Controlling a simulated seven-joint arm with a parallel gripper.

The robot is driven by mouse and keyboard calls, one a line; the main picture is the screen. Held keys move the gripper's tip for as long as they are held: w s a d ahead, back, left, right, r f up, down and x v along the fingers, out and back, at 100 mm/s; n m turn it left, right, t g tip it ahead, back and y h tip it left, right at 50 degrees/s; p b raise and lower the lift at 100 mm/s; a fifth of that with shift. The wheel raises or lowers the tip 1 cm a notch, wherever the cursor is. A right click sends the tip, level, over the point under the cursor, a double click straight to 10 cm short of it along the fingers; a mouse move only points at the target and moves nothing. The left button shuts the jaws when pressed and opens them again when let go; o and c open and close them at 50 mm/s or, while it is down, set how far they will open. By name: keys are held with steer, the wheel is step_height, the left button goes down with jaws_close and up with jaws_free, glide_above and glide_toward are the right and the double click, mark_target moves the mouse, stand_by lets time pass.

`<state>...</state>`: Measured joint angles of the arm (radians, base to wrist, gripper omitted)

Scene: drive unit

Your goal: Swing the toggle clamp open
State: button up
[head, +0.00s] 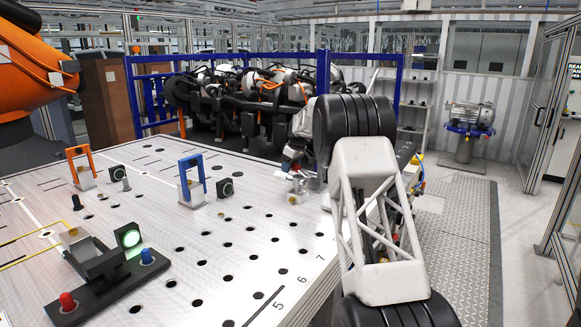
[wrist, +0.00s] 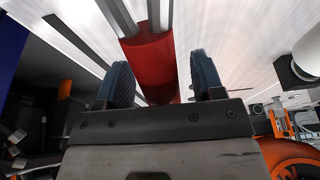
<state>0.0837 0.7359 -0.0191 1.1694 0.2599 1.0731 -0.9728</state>
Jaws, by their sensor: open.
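In the wrist view, a red grip (wrist: 150,48) with grey metal bars running from its upper end is the handle of the toggle clamp. My gripper (wrist: 160,78) is open, with one dark finger on each side of the red grip and a gap visible on both sides. The grip's lower end is hidden behind the gripper body. In the head view, my gripper (head: 293,164) is low at the table's right edge, over small silver metal parts (head: 298,184) that seem to belong to the clamp. My arm hides much of that spot, and the clamp's full pose cannot be told.
The white perforated table (head: 235,235) carries an orange frame (head: 80,166), a blue frame (head: 192,180) and black knobs. A black fixture (head: 105,272) with red and blue buttons and a lit green lamp stands front left.

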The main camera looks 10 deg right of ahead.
steer(key=shift+r, duration=0.1)
steer(key=shift+r, duration=4.35)
steer(key=shift+s+a+r, duration=0.1)
steer(key=shift+s+r, duration=0.2)
steer(key=shift+s, duration=0.05)
steer(key=s+a+r+m, duration=0.15)
steer(key=s+r, duration=0.25)
steer(key=s, duration=0.9)
steer(key=s+a+r+m+h, duration=0.15)
steer(key=s+r, duration=0.25)
steer(key=s, duration=0.9)
steer(key=s+a+r+m, duration=0.15)
steer(key=s+r, duration=0.25)
steer(key=s, duration=0.9)
steer(key=s+f+m, duration=0.1)
steer(key=s+f, duration=0.4)
steer(key=s, duration=0.9)
steer(key=s+f+m, duration=0.2)
steer(key=s+f, duration=0.3)
steer(key=s, duration=1)
steer(key=s+f+m+h, duration=0.1)
steer(key=s+f, duration=0.4)
steer(key=s, duration=0.9)
steer(key=shift+s+a+f+m, duration=0.2)
steer(key=shift+s+f+m, duration=0.05)
steer(key=shift+f+m, duration=0.1)
